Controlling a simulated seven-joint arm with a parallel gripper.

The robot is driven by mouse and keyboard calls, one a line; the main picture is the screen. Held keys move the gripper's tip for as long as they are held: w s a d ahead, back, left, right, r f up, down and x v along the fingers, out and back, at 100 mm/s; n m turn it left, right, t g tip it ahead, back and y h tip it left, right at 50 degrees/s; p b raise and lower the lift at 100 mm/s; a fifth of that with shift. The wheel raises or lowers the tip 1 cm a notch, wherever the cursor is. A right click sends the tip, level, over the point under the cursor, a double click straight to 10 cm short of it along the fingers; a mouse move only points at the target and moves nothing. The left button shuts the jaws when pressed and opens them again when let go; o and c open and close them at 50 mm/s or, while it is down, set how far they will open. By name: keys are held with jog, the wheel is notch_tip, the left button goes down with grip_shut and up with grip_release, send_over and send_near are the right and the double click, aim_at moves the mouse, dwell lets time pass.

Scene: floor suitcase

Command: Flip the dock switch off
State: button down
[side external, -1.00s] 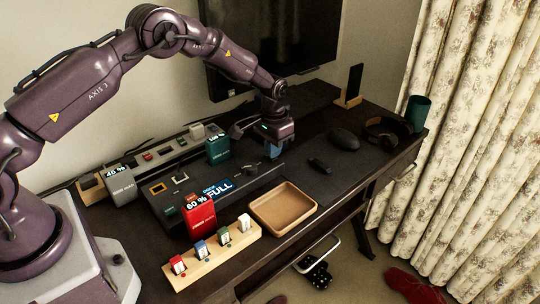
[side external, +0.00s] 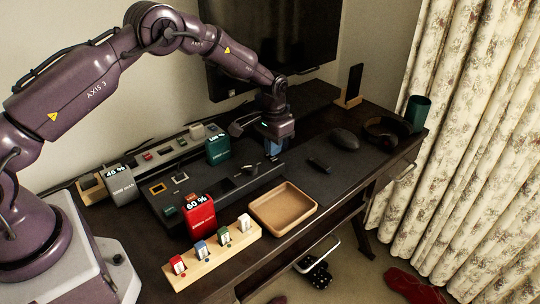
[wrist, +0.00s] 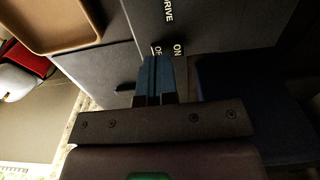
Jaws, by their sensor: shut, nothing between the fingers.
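The dark dock (side external: 262,181) lies on the desk, with a dark, unlit display (side external: 219,188) on it. My gripper (side external: 273,153) is over the dock's far right end, fingers pointing down. In the wrist view the blue fingertips (wrist: 156,62) are together and empty. They are right at the ON and OFF labels of the dock's panel (wrist: 205,22), which also reads DRIVE. The switch itself is hidden by the fingers, so I cannot tell its position or whether they touch it.
A red battery (side external: 200,216) reading 60 % stands at the dock's near left. A tan tray (side external: 283,227) and a wooden block with several coloured pieces (side external: 211,255) are in front. A grey battery (side external: 121,187) and green battery (side external: 218,150) stand behind. A mouse (side external: 344,138) is right.

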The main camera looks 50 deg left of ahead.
aim_at(272, 159)
jog(key=shift+r, duration=2.65)
jog(key=shift+s+f, duration=0.25)
jog(key=s, duration=0.3)
jog(key=shift+s+d+g, duration=0.15)
jog(key=shift+g, duration=0.25)
jog(key=s+d+r+t, duration=0.2)
jog(key=s+r+t, duration=0.1)
jog(key=s+r, duration=0.9)
jog(key=s+d+r+t, duration=0.1)
jog(key=s+r+t, duration=0.2)
jog(key=s+r, duration=0.9)
jog(key=s, duration=0.5)
jog(key=shift+d+r, duration=0.15)
jog(key=shift+d, duration=0.25)
